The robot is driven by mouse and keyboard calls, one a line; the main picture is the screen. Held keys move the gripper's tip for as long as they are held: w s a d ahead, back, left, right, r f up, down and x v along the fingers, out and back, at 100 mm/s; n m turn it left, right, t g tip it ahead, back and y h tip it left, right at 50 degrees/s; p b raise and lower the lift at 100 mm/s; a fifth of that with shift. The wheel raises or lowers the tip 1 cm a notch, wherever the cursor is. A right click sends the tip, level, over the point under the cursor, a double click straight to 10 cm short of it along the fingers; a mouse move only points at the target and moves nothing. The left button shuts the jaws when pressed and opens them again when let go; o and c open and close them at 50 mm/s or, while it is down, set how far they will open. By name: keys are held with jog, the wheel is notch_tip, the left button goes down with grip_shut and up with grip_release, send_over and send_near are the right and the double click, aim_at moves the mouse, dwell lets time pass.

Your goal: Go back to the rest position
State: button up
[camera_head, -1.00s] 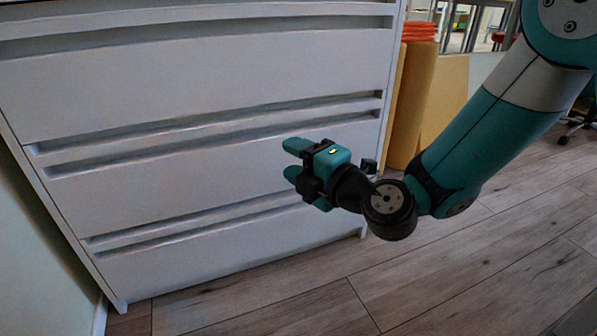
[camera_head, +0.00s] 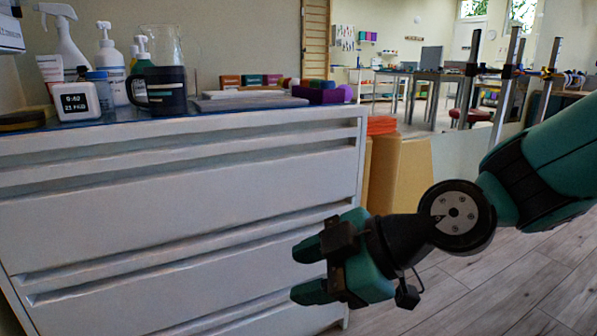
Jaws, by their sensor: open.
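My gripper (camera_head: 308,272) is in the lower middle of the head view, in front of the white drawer cabinet (camera_head: 180,215). Its two teal fingers point left and are spread apart, with nothing between them. My arm reaches in from the right edge. The drawers look shut. I cannot tell the exact gap between the fingers and the drawer fronts.
On the cabinet top stand a dark mug (camera_head: 166,92), a small clock (camera_head: 77,101), a spray bottle (camera_head: 64,45), pump bottles (camera_head: 111,62) and a purple block (camera_head: 322,95). Yellow rolls (camera_head: 402,172) stand right of the cabinet. Wood floor (camera_head: 520,285) is open at lower right.

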jog(key=s+d+r+m+g+h+p, duration=0.3)
jog(key=s+d+r+m+h+p, duration=0.5)
jog(key=s+d+m, duration=0.4)
notch_tip(320, 180, up, 38)
jog(key=w+d+m+y+p, duration=0.1)
jog(key=p, duration=3.6)
jog(key=shift+d+r, duration=0.25)
jog(key=shift+d, duration=0.1)
